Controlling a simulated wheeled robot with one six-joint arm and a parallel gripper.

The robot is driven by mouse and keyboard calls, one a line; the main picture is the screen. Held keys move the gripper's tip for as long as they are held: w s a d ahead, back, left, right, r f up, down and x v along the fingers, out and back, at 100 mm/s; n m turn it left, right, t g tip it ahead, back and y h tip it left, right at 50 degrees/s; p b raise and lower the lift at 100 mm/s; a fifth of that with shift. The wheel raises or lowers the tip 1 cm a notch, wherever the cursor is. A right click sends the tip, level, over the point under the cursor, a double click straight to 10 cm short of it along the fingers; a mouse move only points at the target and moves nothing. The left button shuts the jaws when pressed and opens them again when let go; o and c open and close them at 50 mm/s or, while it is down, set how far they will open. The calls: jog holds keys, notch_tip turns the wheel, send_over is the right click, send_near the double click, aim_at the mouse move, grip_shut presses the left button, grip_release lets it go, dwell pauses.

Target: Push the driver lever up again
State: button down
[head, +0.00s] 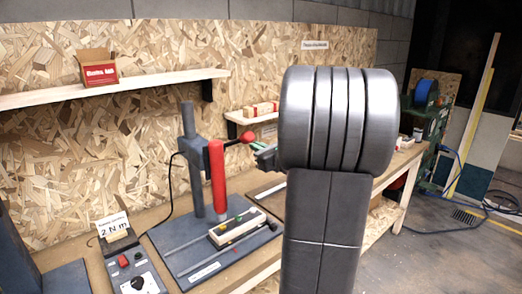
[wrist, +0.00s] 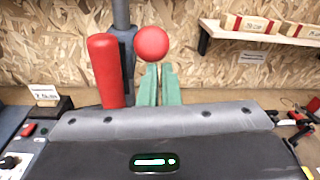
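The driver (head: 217,178) is a red upright cylinder on a dark grey column. Its lever is a short dark rod reaching right and slightly upward to a red ball knob (head: 247,137). The cylinder (wrist: 106,72) and knob (wrist: 152,43) also show in the wrist view. My gripper (head: 258,150) comes in from the right, its tips close to the knob and slightly below it. In the wrist view its green fingers (wrist: 158,68) are close together with nothing between them, the knob just beyond the tips. I cannot tell whether they touch it.
Below the driver, a pale block (head: 238,228) with coloured pieces sits on a dark base plate (head: 190,255). A control box (head: 137,277) and a "2 N m" sign (head: 113,226) stand to the left. Shelves with boxes (head: 97,68) line the chipboard wall.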

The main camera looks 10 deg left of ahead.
jog(key=shift+w+a+r+p, duration=0.1)
jog(key=shift+a+r+p, duration=0.05)
jog(key=shift+r, duration=0.7)
jog(key=shift+w+a+r+p, duration=0.1)
jog(key=shift+r+p, duration=0.05)
jog(key=shift+r, duration=0.65)
jog(key=b, duration=0.4)
send_near(252, 134)
jog(key=d, duration=0.2)
jog(key=shift+a+r, duration=0.2)
jog(key=shift+r, duration=0.2)
jog(key=shift+a+f, duration=0.1)
jog(key=shift+f, duration=0.05)
